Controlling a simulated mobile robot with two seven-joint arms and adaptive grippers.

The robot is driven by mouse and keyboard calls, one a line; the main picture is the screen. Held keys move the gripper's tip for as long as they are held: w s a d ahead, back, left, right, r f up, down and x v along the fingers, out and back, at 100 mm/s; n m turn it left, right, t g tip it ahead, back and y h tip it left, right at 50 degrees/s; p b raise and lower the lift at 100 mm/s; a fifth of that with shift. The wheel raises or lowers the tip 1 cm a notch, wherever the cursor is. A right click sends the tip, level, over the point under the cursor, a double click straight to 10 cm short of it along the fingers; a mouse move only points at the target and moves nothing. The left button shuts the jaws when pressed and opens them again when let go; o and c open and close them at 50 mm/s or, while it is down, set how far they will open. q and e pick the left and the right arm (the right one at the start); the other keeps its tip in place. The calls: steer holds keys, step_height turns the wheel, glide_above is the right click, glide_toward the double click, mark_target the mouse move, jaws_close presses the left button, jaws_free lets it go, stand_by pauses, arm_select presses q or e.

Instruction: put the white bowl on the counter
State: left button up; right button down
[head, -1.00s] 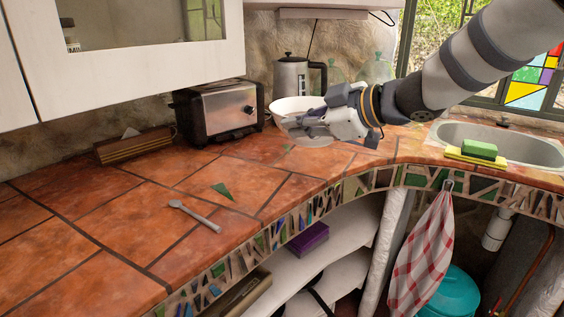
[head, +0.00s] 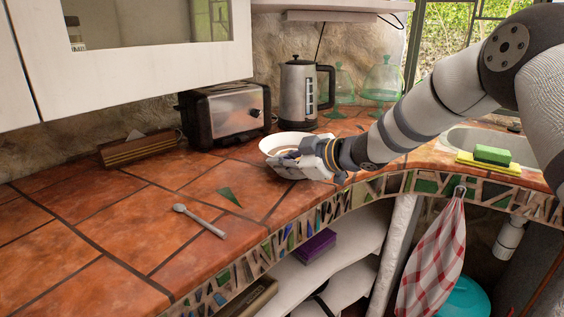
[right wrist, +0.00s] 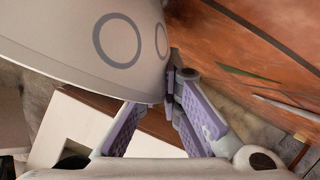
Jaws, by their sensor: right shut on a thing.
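The white bowl (head: 283,140) is at the back of the tiled counter (head: 175,170), in front of the kettle and right of the toaster. It looks level and very low over the tiles; I cannot tell whether its base touches them. My right gripper (head: 295,163) is shut on the bowl's near side and hides part of it. In the right wrist view the bowl (right wrist: 75,45), with ring marks on its outside, fills the upper left, against the purple-padded fingers of the gripper (right wrist: 160,105). My left gripper is out of view.
A toaster (head: 225,115) and a kettle (head: 298,95) stand behind the bowl. A spoon (head: 200,220), a green shard (head: 229,196) and a brown holder (head: 138,148) lie to the left. The sink with a sponge (head: 492,155) is right.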

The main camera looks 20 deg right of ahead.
steer(key=c, duration=1.8)
jaws_free()
steer(key=shift+f, duration=0.15)
